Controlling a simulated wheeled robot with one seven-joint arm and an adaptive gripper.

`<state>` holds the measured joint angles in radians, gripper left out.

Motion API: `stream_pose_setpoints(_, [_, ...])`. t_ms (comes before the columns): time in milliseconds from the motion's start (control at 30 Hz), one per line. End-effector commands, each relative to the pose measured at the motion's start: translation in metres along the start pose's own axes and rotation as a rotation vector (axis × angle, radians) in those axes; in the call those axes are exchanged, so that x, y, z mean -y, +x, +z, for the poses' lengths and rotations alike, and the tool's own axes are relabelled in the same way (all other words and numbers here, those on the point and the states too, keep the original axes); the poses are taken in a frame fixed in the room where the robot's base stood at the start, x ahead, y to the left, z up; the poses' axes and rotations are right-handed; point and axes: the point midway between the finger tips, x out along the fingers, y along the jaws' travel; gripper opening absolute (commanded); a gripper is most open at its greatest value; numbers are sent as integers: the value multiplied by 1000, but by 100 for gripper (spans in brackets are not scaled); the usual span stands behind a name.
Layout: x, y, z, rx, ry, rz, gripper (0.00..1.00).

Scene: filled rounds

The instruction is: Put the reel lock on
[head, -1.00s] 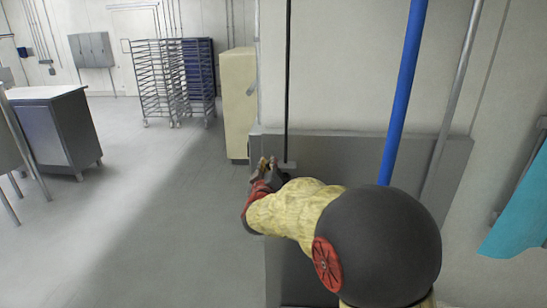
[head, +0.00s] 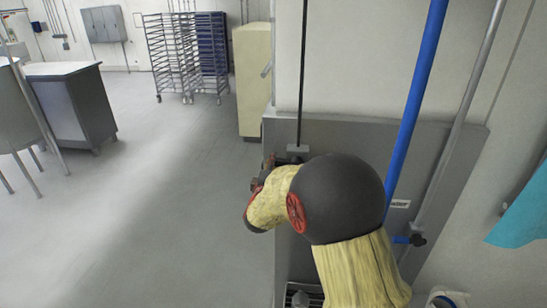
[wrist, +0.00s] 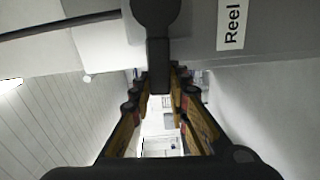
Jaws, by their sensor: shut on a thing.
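The reel lock appears in the wrist view as a dark lever (wrist: 158,52) with a round black end, beside a white label reading "Reel" (wrist: 232,25). My gripper (wrist: 160,78) has its two fingers on either side of the lever's stem and is shut on it. In the head view my gripper (head: 264,172) is at the left edge of the grey wall panel (head: 350,140), close to a small grey fitting (head: 298,150) under a black hose. My arm hides the lever there.
A black hose (head: 302,70) runs up from the fitting. A blue pipe (head: 418,80) and a grey pipe (head: 470,90) stand at the right. A cream cabinet (head: 252,80), wire racks (head: 180,60) and a counter (head: 68,100) stand farther back.

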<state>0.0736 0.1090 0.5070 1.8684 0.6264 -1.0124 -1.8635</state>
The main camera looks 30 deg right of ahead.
Motion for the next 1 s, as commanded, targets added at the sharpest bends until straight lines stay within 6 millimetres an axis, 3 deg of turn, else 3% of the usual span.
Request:
stream_pose_setpoints(733, [9, 0, 0, -1, -92, -3, 0])
stream_pose_setpoints(767, [9, 0, 0, -1, -92, -3, 18])
stream_pose_setpoints(1000, [9, 0, 0, 0, -90, -2, 31])
